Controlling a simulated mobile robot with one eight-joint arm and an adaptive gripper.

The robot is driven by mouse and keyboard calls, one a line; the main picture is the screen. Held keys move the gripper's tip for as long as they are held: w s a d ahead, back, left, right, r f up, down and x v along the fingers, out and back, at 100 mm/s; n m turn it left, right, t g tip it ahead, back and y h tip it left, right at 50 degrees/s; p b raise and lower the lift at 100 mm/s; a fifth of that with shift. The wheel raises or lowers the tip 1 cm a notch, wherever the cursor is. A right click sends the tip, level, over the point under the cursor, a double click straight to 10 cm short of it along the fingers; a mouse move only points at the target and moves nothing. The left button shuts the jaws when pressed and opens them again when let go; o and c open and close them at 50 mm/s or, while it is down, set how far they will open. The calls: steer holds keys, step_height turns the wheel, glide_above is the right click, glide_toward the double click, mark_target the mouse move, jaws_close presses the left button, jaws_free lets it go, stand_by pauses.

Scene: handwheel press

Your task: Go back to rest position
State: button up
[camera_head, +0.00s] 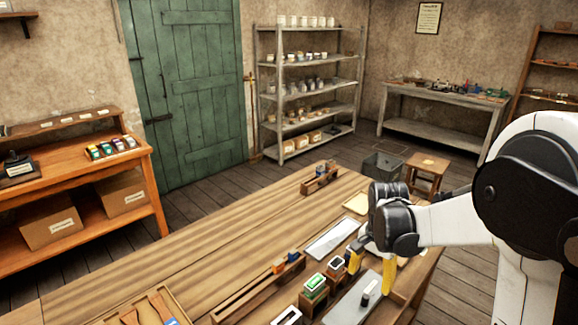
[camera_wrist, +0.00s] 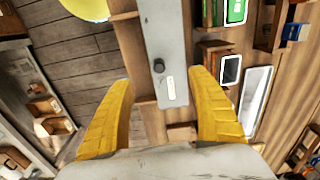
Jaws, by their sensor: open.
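My gripper (camera_head: 372,268) hangs above the right edge of the wooden workbench (camera_head: 200,262) in the head view. Its two yellow fingers are spread apart with nothing between them. In the wrist view my gripper (camera_wrist: 160,110) is also open, and a grey metal plate (camera_wrist: 164,50) with a small dark knob and a pale label lies below, beyond the fingertips. I cannot see a handwheel in either view.
Small boxes with green (camera_head: 315,284) and white tops stand left of the plate. A pale tray (camera_head: 332,237) and a long wooden rack (camera_head: 258,290) lie on the bench. A stool (camera_head: 427,166) and dark bin (camera_head: 383,167) stand beyond. The bench's left half is mostly clear.

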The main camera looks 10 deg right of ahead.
steer(key=s+a+r+n+t+b, duration=0.1)
steer(key=s+a+r+n+t, duration=0.2)
steer(key=s, duration=0.5)
steer(key=s+a+r+n+t+b, duration=0.1)
steer(key=s+a+r+n+t, duration=0.2)
steer(key=s+a+r+n, duration=0.2)
steer(key=s+r+n, duration=0.1)
steer(key=s+r, duration=0.1)
steer(key=s, duration=0.1)
steer(key=shift+a+n+t+b, duration=0.35)
steer(key=shift+n+t, duration=0.05)
